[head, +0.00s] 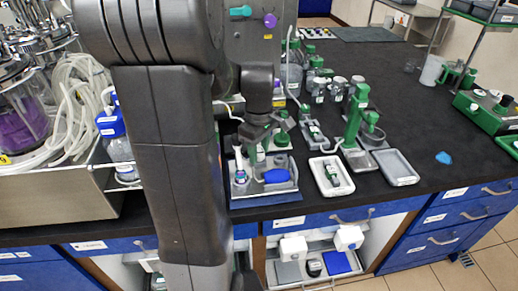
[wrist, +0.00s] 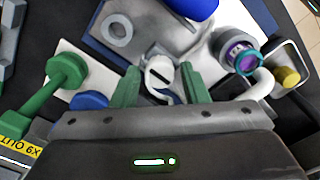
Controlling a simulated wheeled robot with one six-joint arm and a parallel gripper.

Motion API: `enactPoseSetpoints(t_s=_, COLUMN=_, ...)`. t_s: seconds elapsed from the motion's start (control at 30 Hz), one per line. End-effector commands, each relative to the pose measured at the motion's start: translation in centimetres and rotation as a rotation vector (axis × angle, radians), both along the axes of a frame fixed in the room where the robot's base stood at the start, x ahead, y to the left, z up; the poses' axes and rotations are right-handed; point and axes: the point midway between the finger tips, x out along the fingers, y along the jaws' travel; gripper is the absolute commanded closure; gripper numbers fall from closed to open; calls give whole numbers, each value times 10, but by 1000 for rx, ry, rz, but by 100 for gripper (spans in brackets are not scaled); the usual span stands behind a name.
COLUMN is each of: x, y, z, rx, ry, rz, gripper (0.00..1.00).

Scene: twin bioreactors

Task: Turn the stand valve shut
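In the wrist view, a round grey fitting with a pale slotted face (wrist: 160,74), which looks like the stand valve, sits between the green fingers of my gripper (wrist: 159,82). The fingers are apart, one on each side of it, with a small gap showing on both sides. I cannot tell how far above it they are. In the head view my gripper (head: 262,146) is low over the grey tray at the bench's front, and my arm hides much of that spot. The valve cannot be made out there.
A purple-and-teal capped vessel (wrist: 241,56) is close right of the fingers, and a green knobbed piece (wrist: 62,80) is to the left. In the head view a green stand (head: 355,118) and white trays (head: 396,168) are to the right.

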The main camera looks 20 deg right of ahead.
Motion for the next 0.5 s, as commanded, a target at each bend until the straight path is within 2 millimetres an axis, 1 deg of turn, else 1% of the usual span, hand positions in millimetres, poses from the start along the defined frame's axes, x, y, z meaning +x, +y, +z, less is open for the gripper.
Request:
enactPoseSetpoints(t_s=0.03, x=0, y=0, z=0, rx=0, ry=0, rz=0, gripper=70)
enactPoseSetpoints(t_s=0.1, x=0, y=0, z=0, rx=0, ry=0, rz=0, gripper=83)
enactPoseSetpoints(t_s=0.17, x=0, y=0, z=0, rx=0, ry=0, rz=0, gripper=95)
enactPoseSetpoints(t_s=0.5, x=0, y=0, z=1, rx=0, ry=0, rz=-42, gripper=95)
